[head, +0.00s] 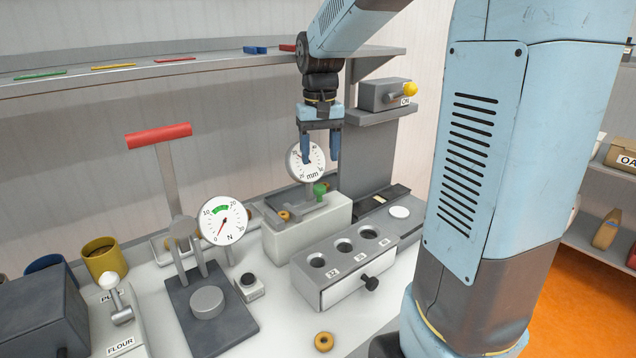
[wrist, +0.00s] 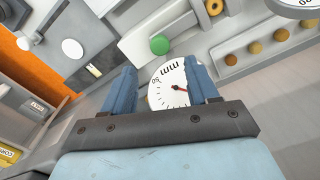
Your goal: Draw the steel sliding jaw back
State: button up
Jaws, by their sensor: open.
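A measuring stand (head: 285,240) with a pale block-shaped base stands at the middle of the bench. A white mm dial (head: 299,165) rises at its back; the dial also shows in the wrist view (wrist: 168,92). A grey steel jaw piece (head: 305,212) lies on top of the base, beside a green knob (head: 320,193). The green knob also shows in the wrist view (wrist: 160,44). A small brass ring (head: 284,216) sits at the left end of the jaw. My gripper (head: 321,158) points down, open and empty, above the stand, with its fingers partly in front of the dial.
A grey block with several round holes (head: 322,262) and a black knob stands in front. A dial marked N (head: 223,222) and a press with a red handle (head: 158,134) stand left. A shelf (head: 200,66) runs behind. A brass ring (head: 323,341) lies on the front bench.

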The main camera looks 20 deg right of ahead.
aim_at(320, 186)
notch_tip(320, 186, down, 8)
jog(key=shift+f, duration=0.1)
dwell(0.4)
grip_shut()
dwell(0.4)
